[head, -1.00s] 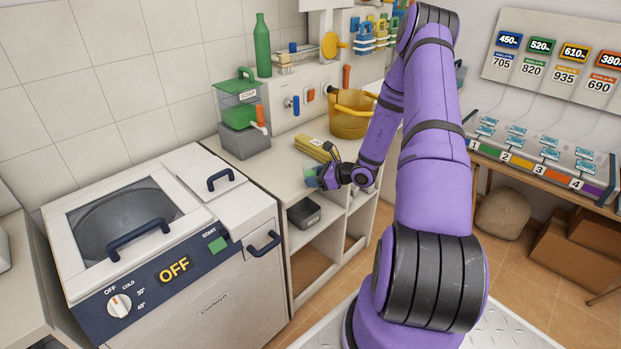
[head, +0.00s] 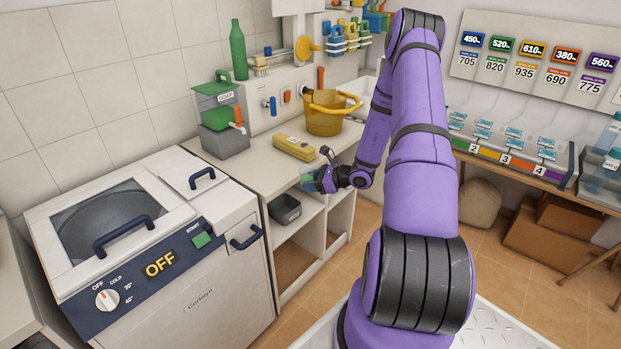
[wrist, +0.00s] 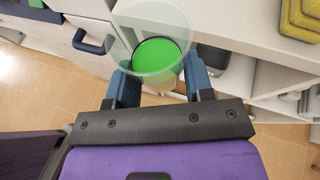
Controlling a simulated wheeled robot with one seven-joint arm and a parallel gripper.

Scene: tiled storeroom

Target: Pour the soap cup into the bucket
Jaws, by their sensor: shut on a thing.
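My gripper (wrist: 158,85) is shut on a clear cup, the soap cup (wrist: 150,18), with bright green soap inside. The cup looks upright between the two blue fingers. In the head view the cup (head: 307,178) is a small greenish shape at the tip of my gripper (head: 322,180), held out in front of the counter's front edge. The yellow bucket (head: 324,121) stands at the back of the counter, apart from the cup, with its handle showing. The inside of the bucket is mostly hidden.
A green soap dispenser (head: 216,100) stands on a grey block at the counter's left. A yellow sponge-like block (head: 294,147) lies between it and the bucket. A small grey bin (head: 285,209) sits on the shelf below. A washer (head: 150,240) stands at the left.

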